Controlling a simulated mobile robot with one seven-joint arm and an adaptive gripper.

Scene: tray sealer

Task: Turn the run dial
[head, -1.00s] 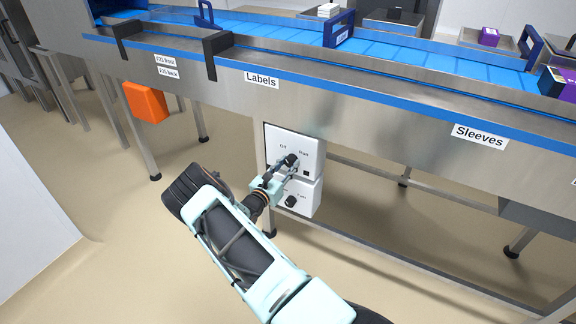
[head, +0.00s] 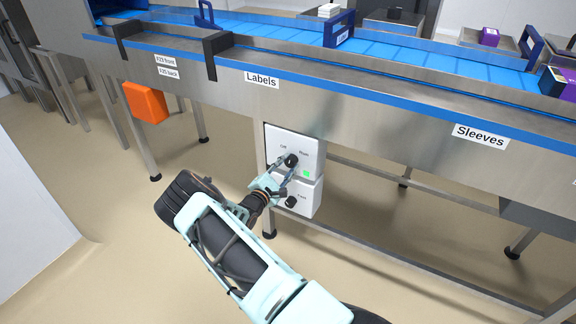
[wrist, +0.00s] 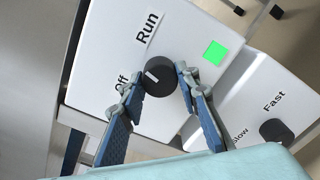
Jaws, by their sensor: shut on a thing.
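The run dial (head: 291,160) is a round black knob on the upper white box (head: 309,148) under the conveyor. In the wrist view the run dial (wrist: 158,78) has a white mark and sits near the words Off and Run. A square light (wrist: 215,52) beside it is lit green; it also shows in the head view (head: 306,173). My gripper (head: 285,170) reaches the dial from the lower left. In the wrist view the fingertips of my gripper (wrist: 159,77) are on either side of the dial, shut on it. The fingers hide part of the panel.
A second black dial (wrist: 276,131), marked Slow and Fast, is on the lower white box (head: 312,201). The conveyor frame (head: 370,115) runs above the boxes. A table leg (head: 262,160) stands just left of them. An orange box (head: 145,102) hangs further left.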

